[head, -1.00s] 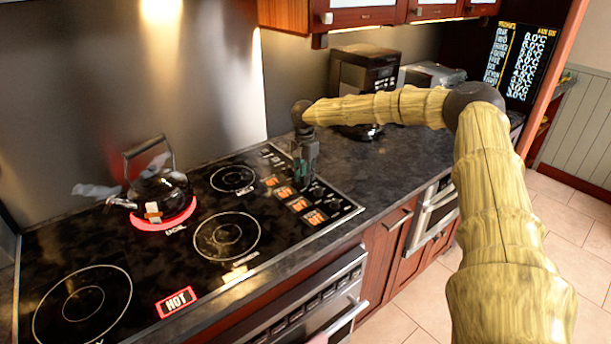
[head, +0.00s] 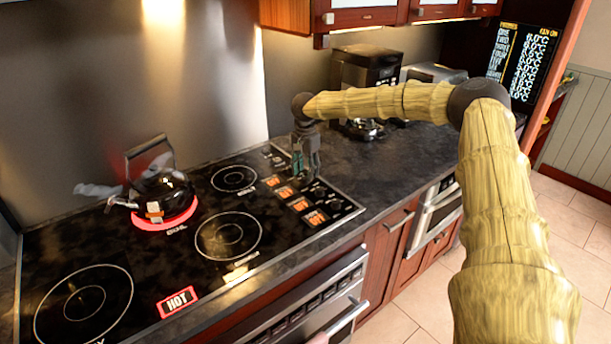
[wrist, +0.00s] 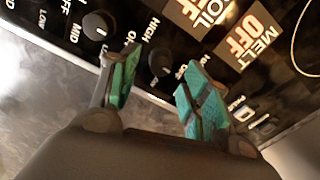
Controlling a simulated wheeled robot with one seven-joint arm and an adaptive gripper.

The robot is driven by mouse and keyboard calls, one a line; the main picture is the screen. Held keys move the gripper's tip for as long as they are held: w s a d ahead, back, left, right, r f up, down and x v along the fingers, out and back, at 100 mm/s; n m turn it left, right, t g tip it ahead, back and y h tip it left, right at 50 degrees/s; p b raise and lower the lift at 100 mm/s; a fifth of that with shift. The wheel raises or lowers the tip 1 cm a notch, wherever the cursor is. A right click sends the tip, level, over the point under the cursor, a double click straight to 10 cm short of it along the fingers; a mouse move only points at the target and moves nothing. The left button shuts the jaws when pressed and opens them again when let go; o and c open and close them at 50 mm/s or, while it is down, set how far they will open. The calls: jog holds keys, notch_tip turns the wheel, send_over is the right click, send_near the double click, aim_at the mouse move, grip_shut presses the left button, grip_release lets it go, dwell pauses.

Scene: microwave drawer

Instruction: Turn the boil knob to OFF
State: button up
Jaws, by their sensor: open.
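My gripper (head: 305,165) points down over the right end of the black glass stovetop. In the wrist view its two teal-padded fingers (wrist: 155,92) are open with nothing held between them. A dark round knob (wrist: 160,62) shows just beyond and between the fingertips, apart from the pads as far as I can see. Another knob (wrist: 97,24) lies to the left, beside MID and LOW lettering. An orange-brown label reading OIL and OFF (wrist: 205,15) is above the fingers, partly cut off; which knob it belongs to is unclear. A MELT OFF label (wrist: 247,38) is to its right.
A black kettle (head: 162,188) stands on a glowing red burner at the left. A HOT sign (head: 177,302) lights near the front edge. A coffee maker (head: 365,70) stands behind my gripper.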

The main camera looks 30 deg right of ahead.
aim_at(306, 176)
notch_tip(306, 176, up, 9)
jog(key=shift+r, duration=0.15)
jog(key=shift+r, duration=0.1)
dwell(0.6)
